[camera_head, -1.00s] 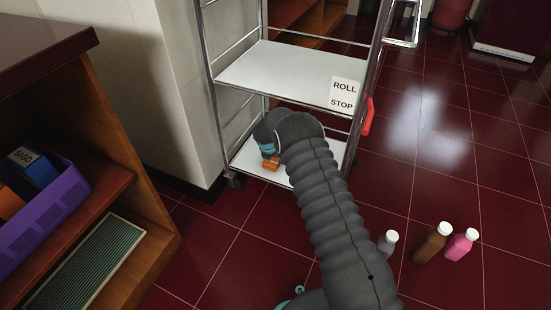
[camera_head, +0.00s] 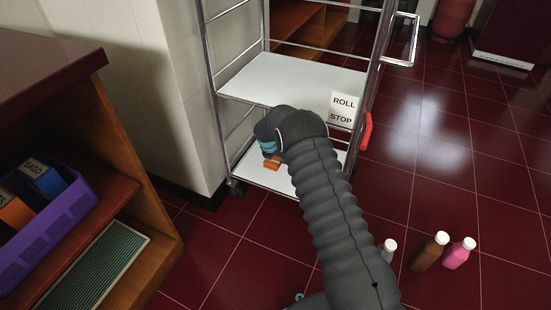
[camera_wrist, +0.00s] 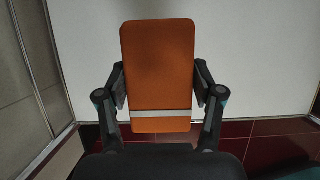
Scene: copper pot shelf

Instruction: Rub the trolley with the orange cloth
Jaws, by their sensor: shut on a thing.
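The trolley is a metal frame with white shelves; its middle shelf (camera_head: 285,80) and lower shelf (camera_head: 262,178) show in the head view. The orange cloth (camera_head: 272,162) is a flat folded pad just over the lower shelf. In the wrist view the orange cloth (camera_wrist: 158,65) has a pale stripe near its near end, and the white lower shelf (camera_wrist: 250,60) lies behind it. My gripper (camera_wrist: 160,92) is shut on the cloth, one finger at each side. My arm hides part of the lower shelf. I cannot tell whether the cloth touches the shelf.
A "ROLL STOP" sign (camera_head: 342,108) and a red lever (camera_head: 366,132) are on the trolley's right side. Several bottles, one brown (camera_head: 429,251) and one pink (camera_head: 459,253), stand on the floor. A wooden cabinet (camera_head: 120,190) with a purple crate (camera_head: 50,232) is at left.

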